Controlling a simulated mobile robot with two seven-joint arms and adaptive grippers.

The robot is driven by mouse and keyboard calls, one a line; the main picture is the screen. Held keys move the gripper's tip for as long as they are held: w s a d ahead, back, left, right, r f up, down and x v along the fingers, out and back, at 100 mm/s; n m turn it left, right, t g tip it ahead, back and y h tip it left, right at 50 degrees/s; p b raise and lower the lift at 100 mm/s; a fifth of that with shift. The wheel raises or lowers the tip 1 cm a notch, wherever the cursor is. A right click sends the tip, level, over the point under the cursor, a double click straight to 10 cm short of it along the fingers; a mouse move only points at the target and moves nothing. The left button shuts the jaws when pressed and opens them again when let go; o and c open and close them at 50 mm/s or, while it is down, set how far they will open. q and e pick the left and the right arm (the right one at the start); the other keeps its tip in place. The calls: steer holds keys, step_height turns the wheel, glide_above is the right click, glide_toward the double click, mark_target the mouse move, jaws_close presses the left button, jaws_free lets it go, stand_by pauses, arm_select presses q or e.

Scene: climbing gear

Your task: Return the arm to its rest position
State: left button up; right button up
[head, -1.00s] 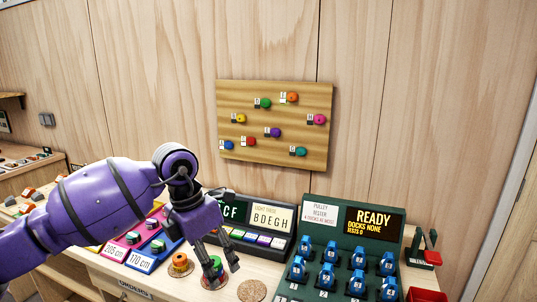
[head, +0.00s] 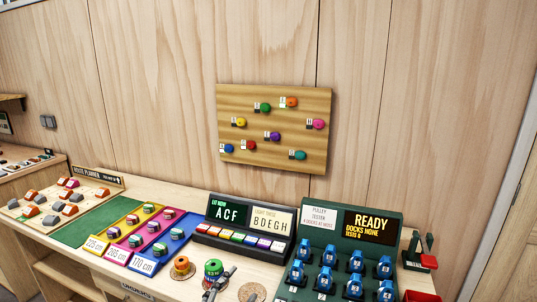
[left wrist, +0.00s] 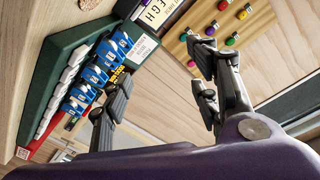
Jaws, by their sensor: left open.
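My left gripper (head: 218,284) shows only as dark finger parts at the bottom edge of the head view, in front of the counter's round cork pads. The rest of the left arm is out of that view. In the left wrist view the gripper (left wrist: 160,80) has its dark fingers spread apart, with nothing between them. Part of my purple arm fills the bottom of that view. The right gripper is in neither view.
The counter holds a green pulley tester (head: 338,243) with blue pulleys, a dark light box (head: 245,226) and coloured trays (head: 117,257). A hold board (head: 274,127) hangs on the wall.

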arm_select(q)
steer(key=s+a+f+n+g+y, duration=0.2)
steer(key=s+a+f+n, duration=0.1)
steer(key=s+f, duration=0.4)
steer(key=s+a+f+n+g+y, duration=0.1)
steer(key=s+a+f+n+y, duration=0.3)
steer(key=f, duration=0.5)
steer(key=s+a+f+n+g, duration=0.1)
steer(key=s+f, duration=0.2)
steer(key=s, duration=0.4)
steer(key=s+a+f+n+g+p, duration=0.1)
steer(key=s+a+f+n+g, duration=0.1)
steer(key=s, duration=0.6)
steer(key=s+a+f+n+g+y, duration=0.1)
steer(key=s+f, duration=0.4)
steer(key=s, duration=0.3)
steer(key=shift+a+g+p, duration=0.3)
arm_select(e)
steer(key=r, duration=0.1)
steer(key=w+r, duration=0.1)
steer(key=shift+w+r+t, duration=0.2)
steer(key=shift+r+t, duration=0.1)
arm_select(q)
steer(key=shift+s, duration=0.1)
